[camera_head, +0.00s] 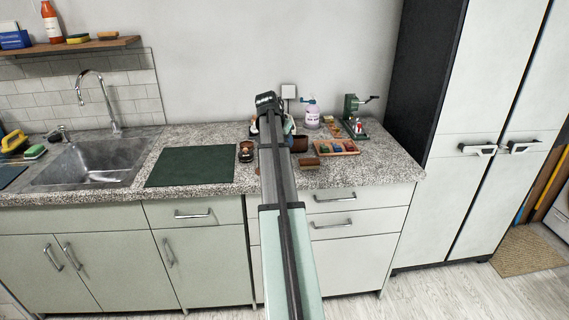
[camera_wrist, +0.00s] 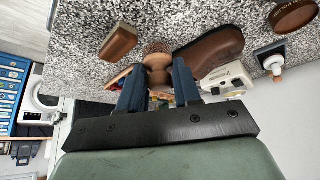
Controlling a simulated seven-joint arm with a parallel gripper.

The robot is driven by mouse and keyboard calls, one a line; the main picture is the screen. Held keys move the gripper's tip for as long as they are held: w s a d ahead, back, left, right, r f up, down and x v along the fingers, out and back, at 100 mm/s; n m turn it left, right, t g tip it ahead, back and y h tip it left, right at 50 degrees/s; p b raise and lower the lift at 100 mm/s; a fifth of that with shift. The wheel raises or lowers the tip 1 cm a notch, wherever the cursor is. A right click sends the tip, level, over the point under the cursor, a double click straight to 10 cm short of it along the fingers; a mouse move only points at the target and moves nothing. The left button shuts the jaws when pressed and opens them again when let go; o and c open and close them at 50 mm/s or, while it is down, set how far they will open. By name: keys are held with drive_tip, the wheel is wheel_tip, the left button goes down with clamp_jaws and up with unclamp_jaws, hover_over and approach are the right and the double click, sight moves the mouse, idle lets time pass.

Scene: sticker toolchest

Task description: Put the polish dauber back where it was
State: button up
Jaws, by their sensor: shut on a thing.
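The polish dauber (camera_wrist: 157,54), with a round bristly brown head and a pale wooden handle, is between the two blue fingers of my gripper (camera_wrist: 159,78) in the wrist view. The gripper is shut on it. The dauber appears just above or at the speckled counter; I cannot tell whether it touches. A brown leather shoe (camera_wrist: 213,53) lies just right of the dauber in the wrist view.
The wrist view shows a brown block brush (camera_wrist: 118,42), a round polish tin (camera_wrist: 292,14) and a small white-topped bottle (camera_wrist: 273,63). On the speckled counter (camera_head: 202,134), a shallow orange tray (camera_head: 320,153) stands right of my arm. The green mat (camera_head: 192,168) at left is clear.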

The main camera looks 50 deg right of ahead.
drive_tip(key=shift+f, duration=4.1)
drive_tip(key=shift+f, duration=0.15)
drive_tip(key=o, duration=1)
drive_tip(key=v, duration=1.2)
